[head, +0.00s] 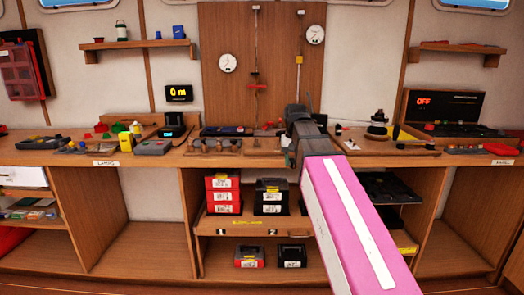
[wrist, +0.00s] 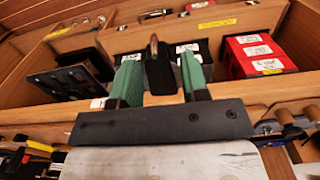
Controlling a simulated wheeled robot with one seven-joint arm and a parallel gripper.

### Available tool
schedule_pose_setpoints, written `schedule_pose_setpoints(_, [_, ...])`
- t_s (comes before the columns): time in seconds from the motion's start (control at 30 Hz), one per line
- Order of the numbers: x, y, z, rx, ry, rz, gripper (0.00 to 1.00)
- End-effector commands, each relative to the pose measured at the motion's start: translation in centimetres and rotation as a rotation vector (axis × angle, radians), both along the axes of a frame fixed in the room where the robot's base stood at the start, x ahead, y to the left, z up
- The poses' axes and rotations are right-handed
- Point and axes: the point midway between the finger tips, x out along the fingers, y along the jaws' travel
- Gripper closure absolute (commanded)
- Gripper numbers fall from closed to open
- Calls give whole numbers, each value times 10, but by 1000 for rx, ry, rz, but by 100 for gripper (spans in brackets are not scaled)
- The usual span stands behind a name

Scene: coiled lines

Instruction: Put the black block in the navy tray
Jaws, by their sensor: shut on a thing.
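My gripper (wrist: 160,85) is shut on a black block (wrist: 159,72), which sits between its two green finger pads in the wrist view. A brownish strip shows at the block's top end. In the head view my gripper (head: 303,122) is a dark shape in front of the bench's middle, and I cannot make out the block there. A dark blue tray (head: 227,131), seemingly the navy tray, lies on the bench top just left of my gripper. Its contents are too small to tell. The gripper and block appear apart from it.
The bench top (head: 180,157) carries a wooden rack (head: 228,148) in front of the tray and a yellow item (head: 126,141) to the left. Red boxes (head: 222,183) and black boxes (head: 271,190) stand on the shelf below. A dark panel (wrist: 68,82) lies left in the wrist view.

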Motion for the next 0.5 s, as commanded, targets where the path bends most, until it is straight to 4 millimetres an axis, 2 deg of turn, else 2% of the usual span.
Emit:
schedule_pose_setpoints(0.03, [-15,-18,-11,0,1,-1,100])
schedule_pose_setpoints(0.2, [-37,-53,-32,0,1,15,100])
schedule_pose_setpoints(0.37, [-46,-69,-42,0,0,23,100])
schedule_pose_setpoints(0.5, [-43,-73,-52,0,1,26,100])
